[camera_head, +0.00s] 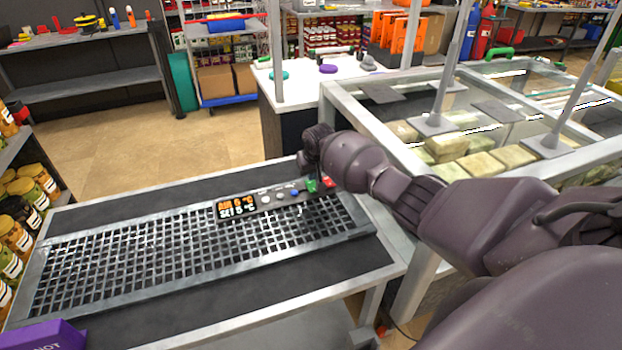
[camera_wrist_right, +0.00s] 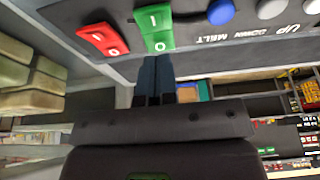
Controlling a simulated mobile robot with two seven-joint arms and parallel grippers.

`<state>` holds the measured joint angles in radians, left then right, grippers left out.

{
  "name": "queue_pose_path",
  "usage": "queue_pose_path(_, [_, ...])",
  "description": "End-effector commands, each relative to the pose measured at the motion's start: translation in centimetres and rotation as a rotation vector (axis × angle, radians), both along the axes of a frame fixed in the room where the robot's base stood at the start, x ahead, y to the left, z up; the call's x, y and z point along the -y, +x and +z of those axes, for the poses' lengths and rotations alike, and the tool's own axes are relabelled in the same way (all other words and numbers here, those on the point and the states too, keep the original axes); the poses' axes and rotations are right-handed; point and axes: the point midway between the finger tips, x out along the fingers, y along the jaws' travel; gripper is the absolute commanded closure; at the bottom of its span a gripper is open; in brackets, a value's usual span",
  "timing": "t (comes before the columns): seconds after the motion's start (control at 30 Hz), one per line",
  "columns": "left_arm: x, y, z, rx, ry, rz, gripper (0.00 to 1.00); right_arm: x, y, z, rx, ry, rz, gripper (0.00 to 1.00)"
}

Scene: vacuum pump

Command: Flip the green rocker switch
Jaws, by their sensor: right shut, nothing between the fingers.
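The green rocker switch (camera_wrist_right: 154,28) sits on a dark control panel in the right wrist view, with an I mark at its upper end and an O mark at its lower end. In the head view the green switch (camera_head: 312,186) shows small at the right end of the panel, partly behind my gripper. My right gripper (camera_wrist_right: 153,68) is shut and empty. Its fingertips are at the O end of the green switch; I cannot tell whether they touch it. In the head view my right gripper (camera_head: 312,165) hangs over the panel. My left gripper is not in view.
A red rocker switch (camera_wrist_right: 103,40) is right beside the green one. A blue button (camera_wrist_right: 221,11) and white buttons are on its other side. A lit display (camera_head: 237,207) and a metal grid (camera_head: 150,250) fill the tabletop. A framed glass tank (camera_head: 400,165) stands behind at right.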

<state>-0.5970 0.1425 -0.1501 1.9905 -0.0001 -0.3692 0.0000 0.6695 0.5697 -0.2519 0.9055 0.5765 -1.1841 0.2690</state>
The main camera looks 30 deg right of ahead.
Motion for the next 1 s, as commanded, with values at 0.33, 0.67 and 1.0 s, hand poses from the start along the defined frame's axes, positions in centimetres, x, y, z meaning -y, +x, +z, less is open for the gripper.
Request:
queue_pose_path(0.33, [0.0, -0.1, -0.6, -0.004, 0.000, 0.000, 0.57, 0.0, 0.2, -1.5, 0.001, 0.000, 0.000, 1.00])
queue_pose_path(0.67, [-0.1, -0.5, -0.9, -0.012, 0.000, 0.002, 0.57, 0.0, 0.4, -1.9, -0.001, 0.001, -0.001, 1.00])
queue_pose_path(1.0, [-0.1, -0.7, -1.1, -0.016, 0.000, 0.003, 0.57, 0.1, 0.4, -2.4, -0.013, 0.002, 0.001, 1.00])
